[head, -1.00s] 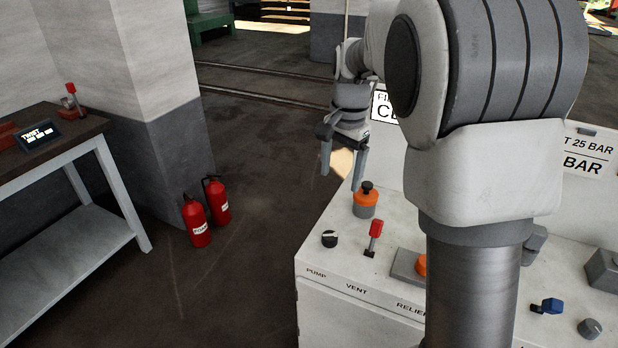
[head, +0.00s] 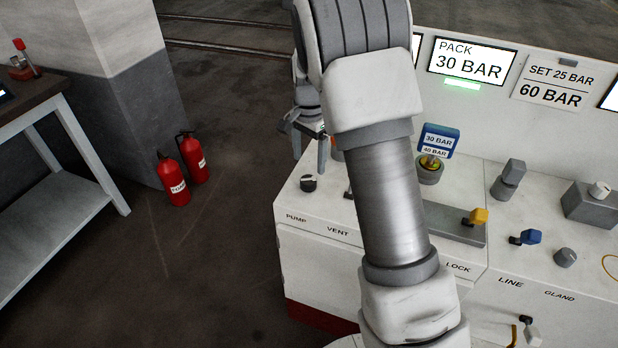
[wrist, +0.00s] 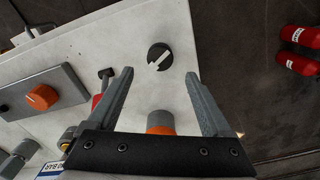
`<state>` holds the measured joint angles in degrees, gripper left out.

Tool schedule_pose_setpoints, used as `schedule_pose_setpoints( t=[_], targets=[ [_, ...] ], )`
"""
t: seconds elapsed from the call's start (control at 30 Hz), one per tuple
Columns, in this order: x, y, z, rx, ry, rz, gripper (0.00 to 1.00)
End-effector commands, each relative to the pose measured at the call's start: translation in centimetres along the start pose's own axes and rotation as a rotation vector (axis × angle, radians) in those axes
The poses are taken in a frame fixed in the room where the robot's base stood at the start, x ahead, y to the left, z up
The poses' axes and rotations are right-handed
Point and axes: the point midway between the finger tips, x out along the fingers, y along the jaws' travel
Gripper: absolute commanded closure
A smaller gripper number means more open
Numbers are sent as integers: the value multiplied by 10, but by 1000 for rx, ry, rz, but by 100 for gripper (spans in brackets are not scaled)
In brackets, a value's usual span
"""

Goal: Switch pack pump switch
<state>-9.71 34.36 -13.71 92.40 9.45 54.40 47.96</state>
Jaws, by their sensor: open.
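The pump switch (head: 308,183) is a small black rotary knob with a white pointer, on the pale console's top left corner above the PUMP label. In the wrist view the same knob (wrist: 159,56) lies between and just beyond my fingertips, its white pointer slanted. My gripper (head: 309,158) is open and empty, fingers pointing down, above or slightly behind the knob in the head view. It also shows in the wrist view (wrist: 158,76), fingers spread. I see no contact with the knob. The PACK display (head: 472,61) reads 30 BAR.
An orange button (wrist: 160,124) and a red-handled lever (wrist: 98,98) stand close to the knob. Another orange knob (wrist: 42,97) is farther left in the wrist view. My arm hides part of the console. Fire extinguishers (head: 193,157) stand on the floor left; floor between is clear.

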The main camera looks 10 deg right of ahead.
Motion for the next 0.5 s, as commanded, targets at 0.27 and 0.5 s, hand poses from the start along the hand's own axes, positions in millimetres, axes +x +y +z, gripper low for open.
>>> schedule_pose_setpoints(
  t=[0.27, 0.5],
  targets=[
    [49, 0, 0, 1, -1, 1, 16],
    [61, 0, 0, 0, 0, -1, 16]
  ],
)
